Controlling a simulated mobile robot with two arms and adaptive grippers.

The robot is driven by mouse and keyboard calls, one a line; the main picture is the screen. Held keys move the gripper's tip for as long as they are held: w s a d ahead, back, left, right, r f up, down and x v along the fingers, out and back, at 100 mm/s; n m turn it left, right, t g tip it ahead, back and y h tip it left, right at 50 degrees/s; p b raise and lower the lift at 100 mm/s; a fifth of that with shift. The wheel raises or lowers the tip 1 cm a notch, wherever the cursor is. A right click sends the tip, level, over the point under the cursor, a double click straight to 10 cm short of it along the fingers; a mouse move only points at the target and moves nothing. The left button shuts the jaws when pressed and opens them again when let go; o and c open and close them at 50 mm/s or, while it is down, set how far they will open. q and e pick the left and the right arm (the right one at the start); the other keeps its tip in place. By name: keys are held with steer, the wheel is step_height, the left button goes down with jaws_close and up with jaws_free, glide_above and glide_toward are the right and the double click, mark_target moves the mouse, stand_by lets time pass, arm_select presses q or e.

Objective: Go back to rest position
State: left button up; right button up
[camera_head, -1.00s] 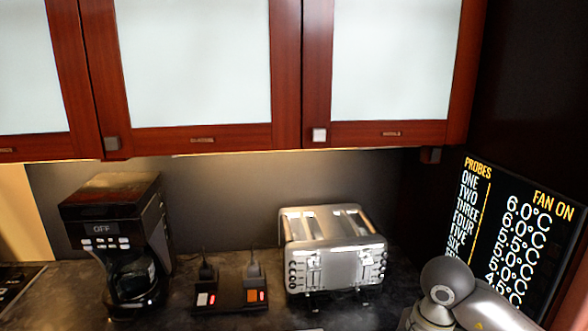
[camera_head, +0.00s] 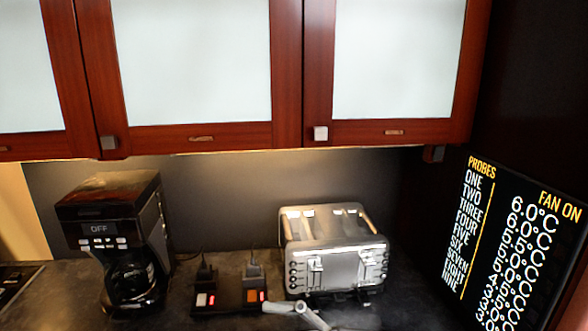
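A small grey rounded piece, apparently a link of my own arm, shows at the bottom edge in front of the toaster. No fingers are visible on it, and the rest of that arm is below the picture. No microwave or drawer is in view.
A black coffee maker (camera_head: 110,211) stands on the dark counter (camera_head: 215,270) at left. A power strip (camera_head: 231,298) with two plugs and a silver toaster (camera_head: 336,262) stand to its right. Closed cabinets (camera_head: 200,138) hang above. A probe display (camera_head: 510,250) is at right.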

steer(key=w+d+r+m+t+h, duration=0.25)
steer(key=w+d+m+t, duration=0.2)
steer(key=m+t, duration=0.4)
steer(key=w+d+r+m+t+h, duration=0.2)
steer(key=w+d+m+t+h, duration=0.15)
steer(key=d+m+t, duration=0.5)
steer(key=d+f+m+g+h, duration=0.1)
steer(key=d+f+m+h, duration=0.35)
steer(key=f+h, duration=0.35)
steer(key=d+f+m+g+h, duration=0.25)
steer(key=d+f+h, duration=0.35)
steer(key=f, duration=0.4)
steer(key=s+f+g, duration=1.2)
steer(key=s+f, duration=0.6)
steer(key=s, duration=0.3)
step_height(320, 180, down, 30)
steer(key=s+n+b, duration=0.1)
steer(key=s+b, duration=0.1)
steer(key=s, duration=0.1)
steer(key=s+d+f+g+b, duration=0.1)
steer(key=s+d+f+g, duration=0.1)
steer(key=s+f, duration=1.3)
steer(key=shift+s+d+f+y+b, duration=0.35)
steer(key=shift+d+f, duration=0.25)
steer(key=shift+f, duration=0.1)
